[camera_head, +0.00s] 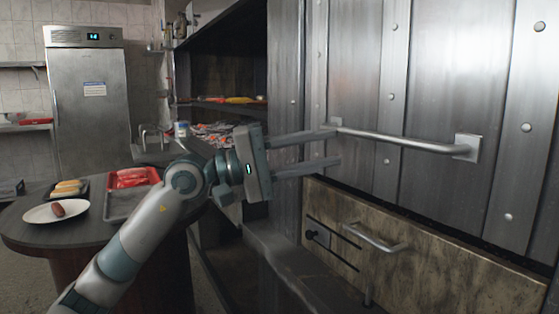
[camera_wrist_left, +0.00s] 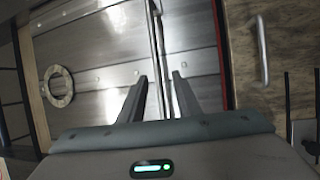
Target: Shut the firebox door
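A large riveted grey metal door (camera_head: 435,90) fills the right of the head view, with a horizontal bar handle (camera_head: 400,141) across it. I take it as the firebox door; how far it stands open I cannot tell. My left gripper (camera_head: 336,147) is open near the handle's left end, its fingers pointing at the door. In the left wrist view the door (camera_wrist_left: 95,50) lies ahead, and the handle bar (camera_wrist_left: 157,45) runs between the open fingers (camera_wrist_left: 160,78). Contact is unclear. My right gripper is not in view.
Below the door is a stained panel (camera_head: 420,275) with a smaller handle (camera_head: 375,238). At left, a round table (camera_head: 30,232) holds a plate (camera_head: 40,213) and a red tray (camera_head: 137,177). A steel fridge (camera_head: 90,115) stands behind. A round ring (camera_wrist_left: 58,86) shows in the wrist view.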

